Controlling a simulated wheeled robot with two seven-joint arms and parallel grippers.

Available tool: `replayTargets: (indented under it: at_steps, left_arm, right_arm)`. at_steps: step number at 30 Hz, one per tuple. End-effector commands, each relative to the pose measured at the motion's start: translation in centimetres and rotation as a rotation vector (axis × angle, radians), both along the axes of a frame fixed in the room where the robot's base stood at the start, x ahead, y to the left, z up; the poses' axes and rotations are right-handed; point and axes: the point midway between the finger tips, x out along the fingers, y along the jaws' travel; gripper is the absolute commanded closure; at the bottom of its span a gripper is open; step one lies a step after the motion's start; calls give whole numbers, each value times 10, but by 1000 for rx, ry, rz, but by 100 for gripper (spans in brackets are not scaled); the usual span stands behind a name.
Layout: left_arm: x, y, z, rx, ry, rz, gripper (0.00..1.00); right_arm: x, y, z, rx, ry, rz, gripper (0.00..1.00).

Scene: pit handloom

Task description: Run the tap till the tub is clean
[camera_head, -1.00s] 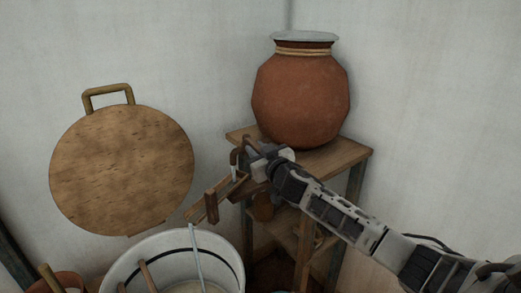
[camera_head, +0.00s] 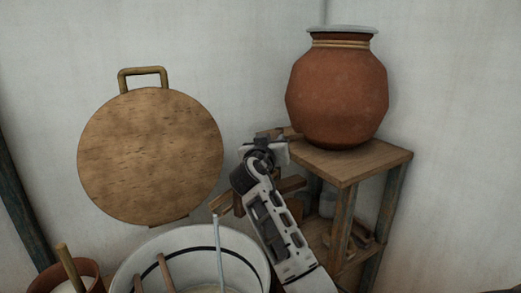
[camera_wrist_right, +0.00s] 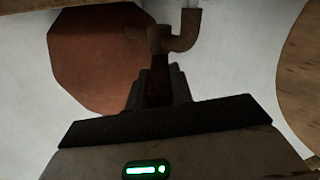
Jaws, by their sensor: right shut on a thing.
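The white tub (camera_head: 190,238) with a dark band stands at the bottom of the head view, its lower part cut off. A thin pale stream of water (camera_head: 219,255) falls into it below a wooden spout (camera_head: 220,203). My right gripper (camera_head: 262,146) is beside the shelf; my own wrist hides most of the tap there. In the right wrist view, my dark fingers (camera_wrist_right: 158,88) are shut on a brown part of the tap, and the bent rust-brown tap pipe (camera_wrist_right: 184,38) shows just beyond. My left gripper is not in view.
A clay pot (camera_head: 337,90) with a pale lid stands on the wooden shelf (camera_head: 350,165) at right. A round wooden board (camera_head: 150,155) is against the wall. Sticks (camera_head: 165,272) lean in the tub. A brown pot (camera_head: 82,268) is at the lower left.

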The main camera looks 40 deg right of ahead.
Motion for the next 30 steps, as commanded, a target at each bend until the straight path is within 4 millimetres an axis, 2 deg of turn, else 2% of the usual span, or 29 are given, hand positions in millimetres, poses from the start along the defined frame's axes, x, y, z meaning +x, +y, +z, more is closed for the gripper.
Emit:
replayTargets:
  at_steps: [14,15,17,26,30]
  left_arm:
    - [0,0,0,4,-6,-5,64]
    - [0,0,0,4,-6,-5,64]
    - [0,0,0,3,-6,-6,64]
    - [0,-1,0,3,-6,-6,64]
    - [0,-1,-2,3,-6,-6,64]
  right_arm:
    - [-2,-4,1,-3,0,-22,100]
    - [-2,-4,1,-3,0,-22,69]
    - [-2,-4,1,-3,0,-22,56]
    - [-3,-3,0,-2,-1,-21,56]
    - [-10,8,-1,-2,0,-19,56]
